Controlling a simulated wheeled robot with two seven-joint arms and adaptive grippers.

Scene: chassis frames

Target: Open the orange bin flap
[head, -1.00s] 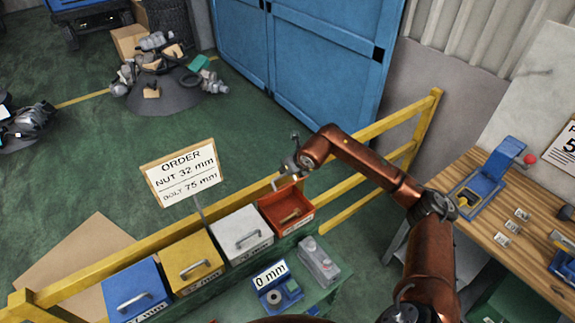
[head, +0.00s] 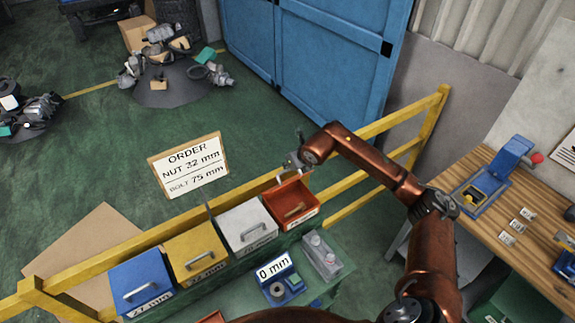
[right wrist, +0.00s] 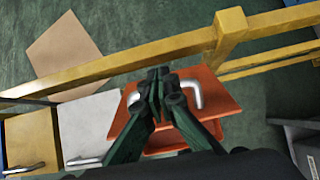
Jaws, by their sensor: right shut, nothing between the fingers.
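The orange bin (head: 312,211) is at the right end of a row of bins in the head view. Its inside shows, with a brown piece in it, so its flap stands raised at the back. In the right wrist view the orange flap (right wrist: 222,103) carries a pale bent handle (right wrist: 194,91). My right gripper (right wrist: 160,82) is shut and empty, in front of the handle's middle and hiding part of it. I cannot tell whether it touches the handle. In the head view my right gripper (head: 291,163) is at the bin's back edge. My left gripper is out of view.
Blue (head: 140,286), yellow (head: 194,255) and white (head: 246,228) bins with closed fronts stand to the left. A yellow rail (head: 130,247) runs behind them. A 0 mm gauge (head: 280,280) and a grey device (head: 322,256) stand in front. A wooden bench (head: 520,215) is right.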

